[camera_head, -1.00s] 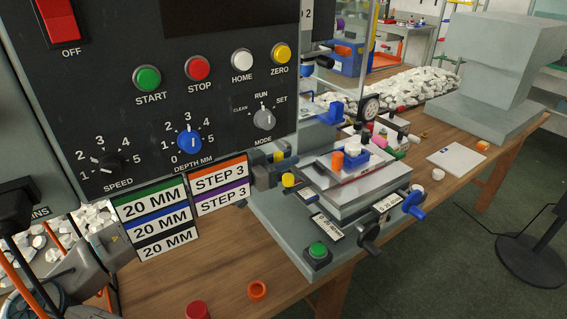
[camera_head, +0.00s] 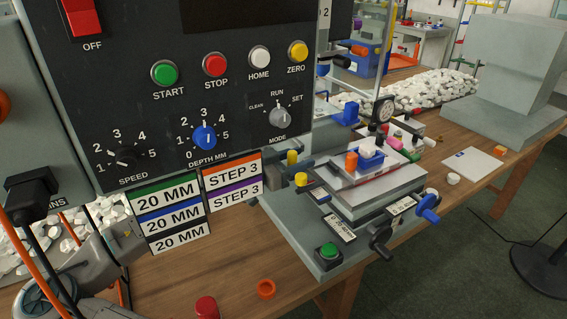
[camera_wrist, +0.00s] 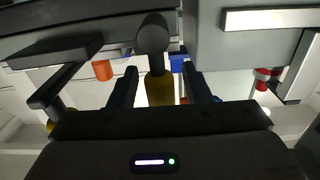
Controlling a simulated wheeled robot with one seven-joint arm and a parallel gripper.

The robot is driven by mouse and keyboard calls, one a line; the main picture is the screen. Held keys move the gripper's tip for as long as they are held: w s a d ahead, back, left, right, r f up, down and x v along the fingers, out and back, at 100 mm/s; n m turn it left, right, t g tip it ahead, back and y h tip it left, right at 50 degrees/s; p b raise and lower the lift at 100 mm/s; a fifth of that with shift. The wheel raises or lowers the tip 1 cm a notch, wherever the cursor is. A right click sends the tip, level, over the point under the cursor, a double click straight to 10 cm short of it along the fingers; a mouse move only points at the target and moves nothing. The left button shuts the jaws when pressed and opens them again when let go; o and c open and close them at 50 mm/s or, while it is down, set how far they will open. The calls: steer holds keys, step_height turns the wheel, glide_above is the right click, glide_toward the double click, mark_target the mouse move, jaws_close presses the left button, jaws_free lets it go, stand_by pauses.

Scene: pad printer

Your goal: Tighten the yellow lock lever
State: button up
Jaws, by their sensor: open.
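In the wrist view, the yellow lever (camera_wrist: 158,90) stands between the two dark fingers of my gripper (camera_wrist: 160,72). The gripper is open, with a finger on either side of the lever, and small gaps show. A dark round-ended part (camera_wrist: 152,36) meets the lever's far end. In the head view, a yellow upright piece (camera_head: 292,158) and a yellow knob (camera_head: 301,179) show beside the machine's stage, just right of the label plates. I cannot tell for sure which of these is the lever between my fingers. My gripper is not clearly visible in the head view.
The control panel (camera_head: 120,110) and hanging label plates (camera_head: 176,215) fill the left. The stage (camera_head: 378,185) has a blue handwheel (camera_head: 428,207), a black crank (camera_head: 380,240) and a green button (camera_head: 328,252).

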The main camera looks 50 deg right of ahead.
steer(key=v, duration=1.3)
steer(key=shift+a, duration=0.3)
steer(key=shift+d, duration=0.1)
